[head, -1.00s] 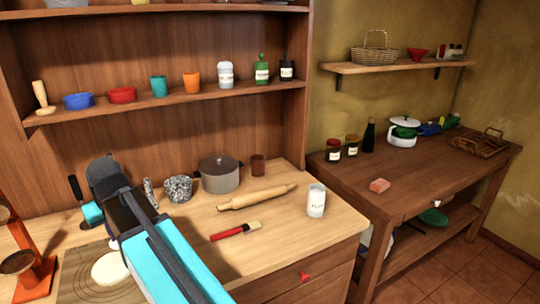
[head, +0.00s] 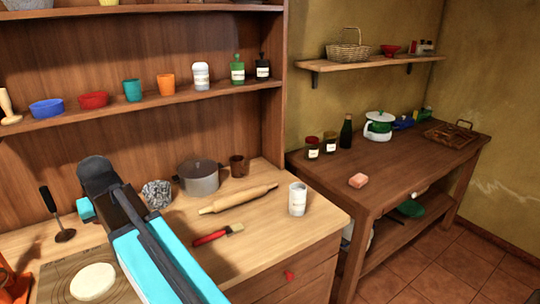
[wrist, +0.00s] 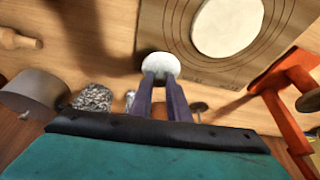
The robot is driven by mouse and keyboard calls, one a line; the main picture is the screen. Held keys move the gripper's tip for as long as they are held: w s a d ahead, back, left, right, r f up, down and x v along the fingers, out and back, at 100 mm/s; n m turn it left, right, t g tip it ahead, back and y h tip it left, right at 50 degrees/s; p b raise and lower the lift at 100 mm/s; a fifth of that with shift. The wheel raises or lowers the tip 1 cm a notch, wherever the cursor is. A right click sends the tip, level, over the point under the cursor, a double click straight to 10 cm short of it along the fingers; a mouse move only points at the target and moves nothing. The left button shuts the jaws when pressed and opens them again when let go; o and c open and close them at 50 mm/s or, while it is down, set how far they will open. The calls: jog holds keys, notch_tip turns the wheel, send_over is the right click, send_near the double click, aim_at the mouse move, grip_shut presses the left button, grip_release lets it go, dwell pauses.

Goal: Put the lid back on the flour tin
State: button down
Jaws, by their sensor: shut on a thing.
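The flour tin (head: 298,199) is a white labelled can standing upright near the right front of the wooden counter. Its top is too small to make out clearly. In the wrist view, my gripper (wrist: 161,75) is shut on a round white lid (wrist: 160,62), holding it by the near edge. The lid is over the counter beside the pastry board, well left of the tin. In the head view my own arm hides the fingers and the lid. The tin is not in the wrist view.
A rolling pin (head: 238,199) and a red-handled brush (head: 217,235) lie left of the tin. A dough disc (head: 93,282) lies on the board. An orange stand (wrist: 290,90) is nearby.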

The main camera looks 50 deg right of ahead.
jog(key=s+d+r+m+g+h+p, duration=0.1)
jog(key=s+d+r+m, duration=0.2)
jog(key=d, duration=0.7)
jog(key=s+d+m+g+h+p, duration=0.1)
jog(key=s+d+m+p, duration=0.1)
jog(key=d+m, duration=0.5)
jog(key=s+d+r+m+g+h+p, duration=0.1)
jog(key=s+d+r+m, duration=0.15)
jog(key=d, duration=0.95)
jog(key=s+d+r+m+g+p, duration=0.2)
jog(key=s+d+m, duration=0.4)
jog(key=s+d, duration=0.4)
jog(key=s+d+r+m+g+y+p, duration=0.1)
jog(key=s+d+r+m+g+p, duration=0.1)
jog(key=s+d+m, duration=0.4)
jog(key=s+d, duration=0.5)
jog(key=d, duration=0.1)
jog(key=shift+d+r+p, duration=0.3)
jog(key=shift+d+p, duration=0.05)
jog(key=shift+w+f, duration=0.1)
jog(key=shift+f, duration=0.15)
jog(key=shift+f+b, duration=1.6)
jog(key=shift+f, duration=1.35)
jog(key=shift+w+g, duration=0.15)
jog(key=shift+g, duration=0.15)
